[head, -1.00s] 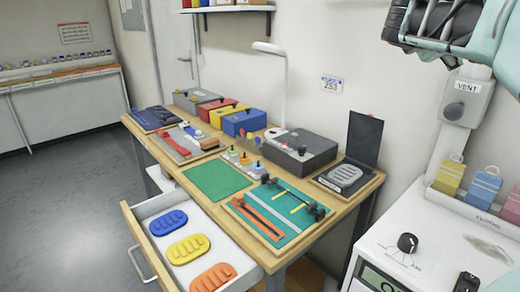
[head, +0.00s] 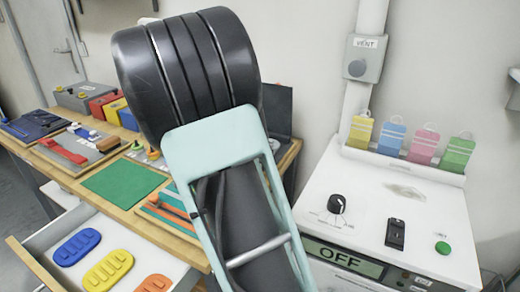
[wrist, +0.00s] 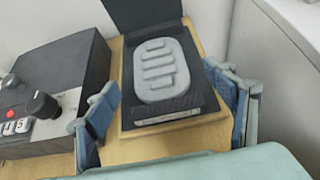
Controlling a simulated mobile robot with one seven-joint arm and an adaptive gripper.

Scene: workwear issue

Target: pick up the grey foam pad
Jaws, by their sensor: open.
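The grey foam pad (wrist: 160,70) is an oval with raised ribs. It lies in a shallow dark case (wrist: 140,115) with its lid standing open, on the wooden table. In the wrist view my gripper (wrist: 170,115) is open, with its blue fingers to the left and right of the case's near end.
A dark box with a knob (wrist: 45,85) stands left of the case. A pale wall or panel (wrist: 285,50) rises at the right. In the head view, an open drawer (head: 35,262) holds blue, yellow and orange pads. A white machine (head: 370,205) stands right of the table.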

